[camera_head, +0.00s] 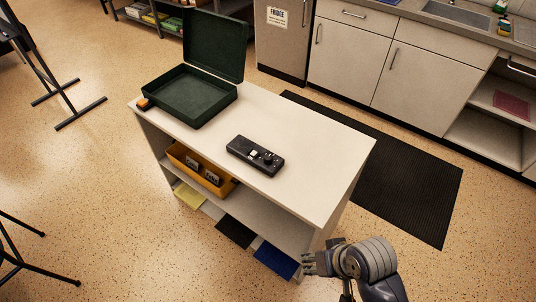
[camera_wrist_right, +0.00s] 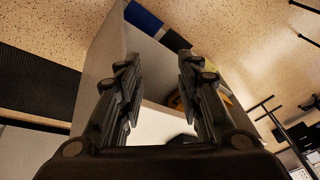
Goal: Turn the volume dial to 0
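A small black device (camera_head: 255,156) with knobs and a light patch lies flat on the white top of the shelf unit (camera_head: 310,165). Its round dial (camera_head: 267,158) seems to be near its right end; its setting is too small to read. My right gripper (camera_head: 308,264) is low at the unit's front right corner, apart from the device. In the right wrist view its two fingers (camera_wrist_right: 160,85) are spread apart with nothing between them. My left gripper is not in view.
An open dark green box (camera_head: 190,97) stands on the unit's left end, beside a small orange object (camera_head: 144,104). A yellow bin (camera_head: 201,170) sits on the shelf below. A black mat (camera_head: 405,185) lies behind, before the cabinets (camera_head: 425,85).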

